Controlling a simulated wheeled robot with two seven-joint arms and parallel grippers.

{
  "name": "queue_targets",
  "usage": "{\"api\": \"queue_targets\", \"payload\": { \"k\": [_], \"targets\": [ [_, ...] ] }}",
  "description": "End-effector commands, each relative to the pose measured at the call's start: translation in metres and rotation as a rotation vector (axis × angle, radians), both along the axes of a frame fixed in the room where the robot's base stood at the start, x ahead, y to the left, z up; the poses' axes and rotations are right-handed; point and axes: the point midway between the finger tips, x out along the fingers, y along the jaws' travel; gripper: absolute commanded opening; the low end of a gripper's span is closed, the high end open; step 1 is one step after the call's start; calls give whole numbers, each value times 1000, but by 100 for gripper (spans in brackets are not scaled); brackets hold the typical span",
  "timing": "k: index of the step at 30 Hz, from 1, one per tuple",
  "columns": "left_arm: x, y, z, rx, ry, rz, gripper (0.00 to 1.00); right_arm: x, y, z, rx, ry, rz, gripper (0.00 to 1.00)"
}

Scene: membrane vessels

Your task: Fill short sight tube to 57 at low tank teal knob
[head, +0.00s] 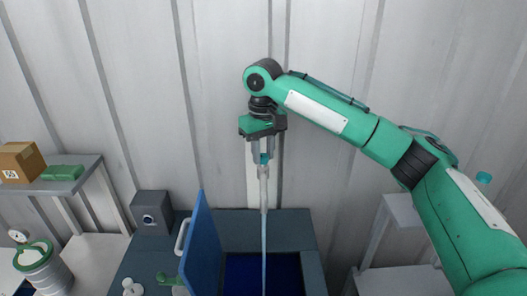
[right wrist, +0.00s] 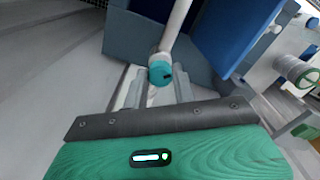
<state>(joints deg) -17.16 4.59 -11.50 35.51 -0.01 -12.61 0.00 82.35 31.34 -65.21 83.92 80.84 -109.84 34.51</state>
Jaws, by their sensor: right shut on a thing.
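My right gripper (head: 263,150) points down in the head view, shut on the teal end (head: 264,159) of a long thin pale tube (head: 264,190). The tube hangs nearly upright below the jaws, and its lower end runs out of the head view. In the right wrist view the teal end (right wrist: 160,72) sits between the fingertips, with the white shaft (right wrist: 177,25) leading away from it. No scale or level reading is legible. A small teal piece (head: 483,178) shows beside my right arm; I cannot tell what it belongs to. My left gripper is out of view.
A blue-grey bench unit (head: 290,218) has a dark blue opening (head: 250,275) and a raised blue lid (head: 203,240). A grey box with a round dial (head: 150,210) stands left. A pale shelf (head: 400,212) is right.

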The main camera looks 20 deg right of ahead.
Motion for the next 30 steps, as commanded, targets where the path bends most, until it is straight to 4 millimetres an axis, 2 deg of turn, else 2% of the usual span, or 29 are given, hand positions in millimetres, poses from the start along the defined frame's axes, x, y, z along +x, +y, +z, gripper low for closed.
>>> {"api": "queue_targets", "payload": {
  "k": [18,30],
  "targets": [
    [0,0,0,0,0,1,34,1,0,2,2,-4,-548,4],
    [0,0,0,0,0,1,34,1,0,2,2,-5,-729,4]
  ]
}}
